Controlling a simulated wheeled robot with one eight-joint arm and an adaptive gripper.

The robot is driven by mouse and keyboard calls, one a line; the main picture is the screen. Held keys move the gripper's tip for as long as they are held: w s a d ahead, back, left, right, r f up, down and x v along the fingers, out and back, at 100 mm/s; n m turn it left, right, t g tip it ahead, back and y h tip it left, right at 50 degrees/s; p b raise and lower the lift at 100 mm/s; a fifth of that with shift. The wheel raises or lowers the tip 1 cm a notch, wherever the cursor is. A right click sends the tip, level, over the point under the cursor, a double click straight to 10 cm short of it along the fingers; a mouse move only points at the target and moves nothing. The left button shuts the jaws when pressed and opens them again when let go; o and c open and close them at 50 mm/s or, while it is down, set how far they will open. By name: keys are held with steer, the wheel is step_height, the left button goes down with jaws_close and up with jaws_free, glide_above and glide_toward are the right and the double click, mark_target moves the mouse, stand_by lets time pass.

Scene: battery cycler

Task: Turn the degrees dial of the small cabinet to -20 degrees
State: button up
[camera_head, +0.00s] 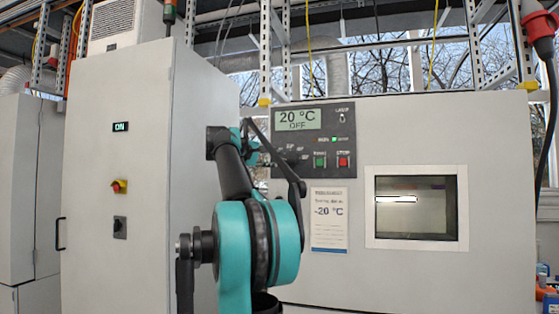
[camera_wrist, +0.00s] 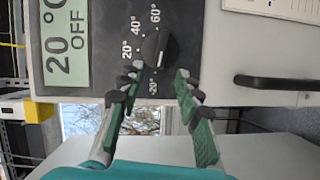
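The small cabinet (camera_head: 510,160) stands at the right in the head view, with a dark control panel (camera_head: 372,147). Its display (camera_head: 298,118) reads 20 °C OFF. The black degrees dial (camera_wrist: 159,49) shows in the wrist view, with printed marks 20, 40, 60 and -20 around it. A pale pointer line seems to be on the dial, but its exact setting is hard to tell. My gripper (camera_wrist: 157,76) is open, its two fingers apart just below the dial in the wrist picture, not closed on it. In the head view my arm hides the dial.
A taller cabinet (camera_head: 130,210) stands at the left with an ON display and a red-yellow switch (camera_head: 119,186). Green (camera_head: 320,162) and red (camera_head: 343,161) buttons sit on the panel. A -20 °C notice (camera_head: 329,232) and a window (camera_head: 416,208) are nearby. A black handle (camera_wrist: 280,83) crosses the wrist view.

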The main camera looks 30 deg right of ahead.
steer(key=v, duration=0.6)
steer(key=shift+a, duration=0.15)
